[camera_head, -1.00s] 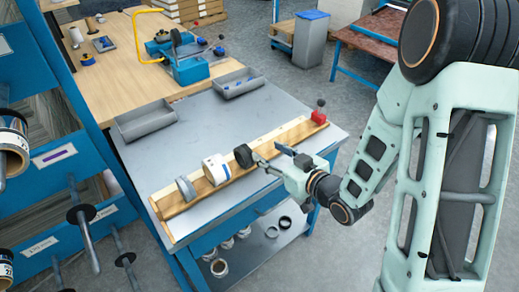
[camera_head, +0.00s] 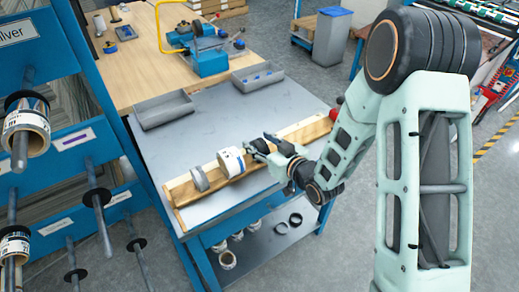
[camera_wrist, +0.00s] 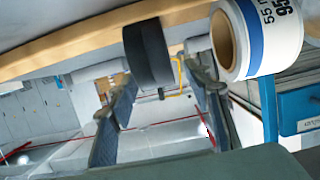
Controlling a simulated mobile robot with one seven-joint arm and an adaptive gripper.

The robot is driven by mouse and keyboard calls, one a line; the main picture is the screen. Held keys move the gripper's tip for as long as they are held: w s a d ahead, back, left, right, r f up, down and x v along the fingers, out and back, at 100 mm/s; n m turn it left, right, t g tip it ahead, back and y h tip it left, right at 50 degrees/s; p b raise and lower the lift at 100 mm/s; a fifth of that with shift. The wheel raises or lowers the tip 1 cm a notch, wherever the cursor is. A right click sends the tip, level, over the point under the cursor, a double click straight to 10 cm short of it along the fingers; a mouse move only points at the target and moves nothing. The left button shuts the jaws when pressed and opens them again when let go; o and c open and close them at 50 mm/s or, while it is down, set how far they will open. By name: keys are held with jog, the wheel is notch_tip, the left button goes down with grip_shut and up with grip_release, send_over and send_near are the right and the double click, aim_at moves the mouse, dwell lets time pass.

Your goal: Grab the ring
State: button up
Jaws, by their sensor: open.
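A black ring (camera_wrist: 147,53) sits by the wooden holder (camera_wrist: 90,38) in the wrist view, just beyond my gripper (camera_wrist: 162,82) and nearer its left finger. My gripper is open, with nothing seen between its fingers. In the head view my gripper (camera_head: 257,147) is at the holder (camera_head: 300,130), just right of a white roll (camera_head: 230,162), and mostly hides the black ring. The white roll with a blue band shows close on the right in the wrist view (camera_wrist: 265,35). A grey ring (camera_head: 199,178) sits farther left on the holder.
The holder lies along the front of a grey table (camera_head: 205,125). Two grey trays (camera_head: 163,112) stand behind it, with free tabletop between. A blue rack with rods and rolls (camera_head: 85,150) stands at left. A red knob (camera_head: 338,101) is at the holder's right end.

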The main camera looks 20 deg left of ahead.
aim_at(257, 143)
grip_shut()
dwell(0.3)
jog(key=shift+r, duration=0.1)
jog(key=shift+r, duration=0.3)
jog(key=r+p, duration=0.1)
jog(key=r, duration=0.1)
jog(key=r+p, duration=0.1)
jog(key=shift+s+a+r, duration=0.2)
jog(key=shift+s+r, duration=0.2)
jog(key=s+a+r+p, duration=0.3)
jog(key=s+r+p, duration=0.2)
jog(key=s+r, duration=0.2)
jog(key=shift+s+a, duration=0.15)
jog(key=shift+s, duration=0.55)
